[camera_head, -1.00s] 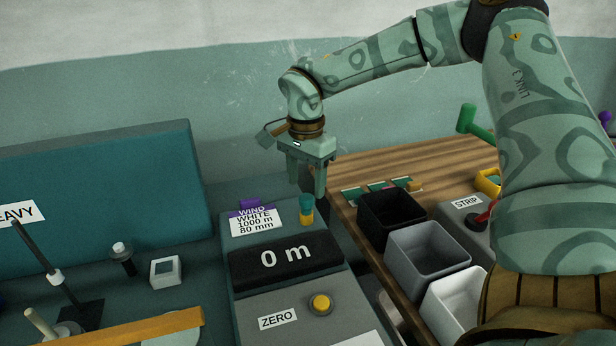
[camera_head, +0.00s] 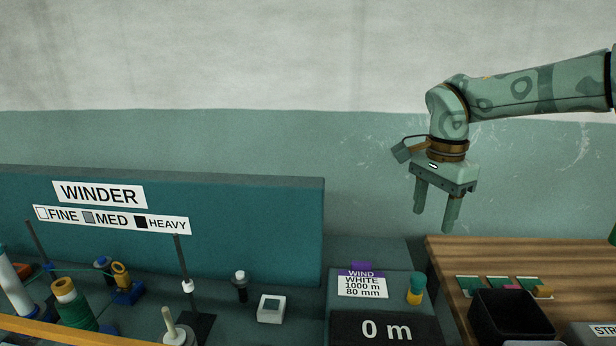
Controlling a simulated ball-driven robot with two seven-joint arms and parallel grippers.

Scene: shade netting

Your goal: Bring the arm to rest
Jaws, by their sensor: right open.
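My right gripper (camera_head: 434,220) hangs from my right arm, which comes in from the right. Its two fingers point down, apart, with nothing between them. It is in the air in front of the green and white wall, above the gap between the winder console (camera_head: 385,326) and the wooden bench (camera_head: 520,258). It touches nothing that I can see. My left gripper does not show.
The console carries a card (camera_head: 362,284), a yellow and teal piece (camera_head: 415,288) and a "0 m" display. A teal winder panel (camera_head: 250,225) stands at the left. A black bin (camera_head: 510,318) sits on the bench. The air around the gripper is clear.

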